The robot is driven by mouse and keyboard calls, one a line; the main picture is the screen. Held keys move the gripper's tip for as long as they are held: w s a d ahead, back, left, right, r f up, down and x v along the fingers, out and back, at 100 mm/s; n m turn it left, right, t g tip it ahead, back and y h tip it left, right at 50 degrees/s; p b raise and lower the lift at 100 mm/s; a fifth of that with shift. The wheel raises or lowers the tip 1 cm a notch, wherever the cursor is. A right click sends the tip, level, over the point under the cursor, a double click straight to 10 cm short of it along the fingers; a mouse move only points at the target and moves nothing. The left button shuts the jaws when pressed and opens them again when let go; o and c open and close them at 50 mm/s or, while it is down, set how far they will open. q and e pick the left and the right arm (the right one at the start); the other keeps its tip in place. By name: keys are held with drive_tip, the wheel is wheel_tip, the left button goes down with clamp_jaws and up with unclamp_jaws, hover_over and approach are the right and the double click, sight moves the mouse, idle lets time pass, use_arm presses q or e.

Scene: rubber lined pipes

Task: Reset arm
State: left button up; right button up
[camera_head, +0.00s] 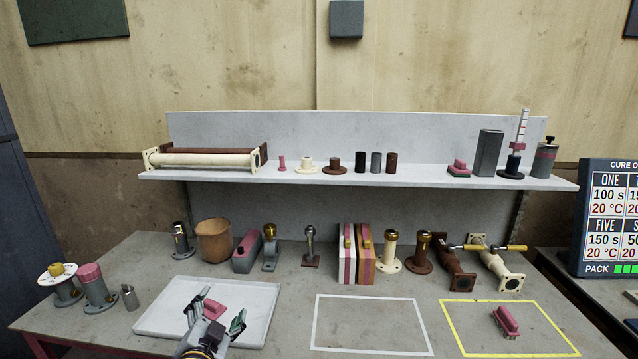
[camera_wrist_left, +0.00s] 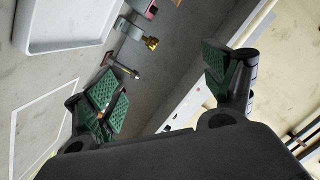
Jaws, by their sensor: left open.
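My left gripper (camera_head: 217,317) is in front of the white tray at the front left of the table, its two fingers apart. In the left wrist view the same gripper (camera_wrist_left: 166,88) shows its green finger pads wide apart with nothing between them. A pink block (camera_head: 214,309) shows between and behind the fingers in the head view, seemingly in the white tray (camera_head: 262,300); contact cannot be told. The tray's corner also shows in the left wrist view (camera_wrist_left: 62,50). My right gripper is not in view.
A shelf (camera_head: 430,176) with pipes and small parts runs behind the table (camera_head: 290,335). Flanged parts and a tan pot (camera_head: 213,240) line the table's back. A pink brush-like block (camera_head: 506,321) lies inside the yellow outline. The white outlined area (camera_head: 370,325) is empty.

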use_arm(q)
drive_tip(key=s+d+f+n+g+h, duration=0.1)
drive_tip(key=s+f+n+g, duration=0.4)
drive_tip(key=s+f+g, duration=1.2)
drive_tip(key=s+f+t, duration=0.1)
drive_tip(key=s+f, duration=0.2)
drive_tip(key=f, duration=0.9)
drive_tip(key=s+f+t, duration=0.1)
drive_tip(key=s+f, duration=0.2)
drive_tip(key=f, duration=0.9)
drive_tip(key=s+f+t, duration=0.1)
drive_tip(key=s+f, duration=0.1)
drive_tip(key=f, duration=1)
drive_tip(key=s+a+f, duration=0.3)
drive_tip(key=s+f, duration=0.6)
drive_tip(key=s, duration=0.1)
drive_tip(key=s+a+f+g, duration=0.1)
drive_tip(key=s+a+f, duration=0.2)
drive_tip(key=s+f, duration=0.7)
drive_tip(key=shift+s, duration=0.8)
drive_tip(key=shift+f, duration=0.1)
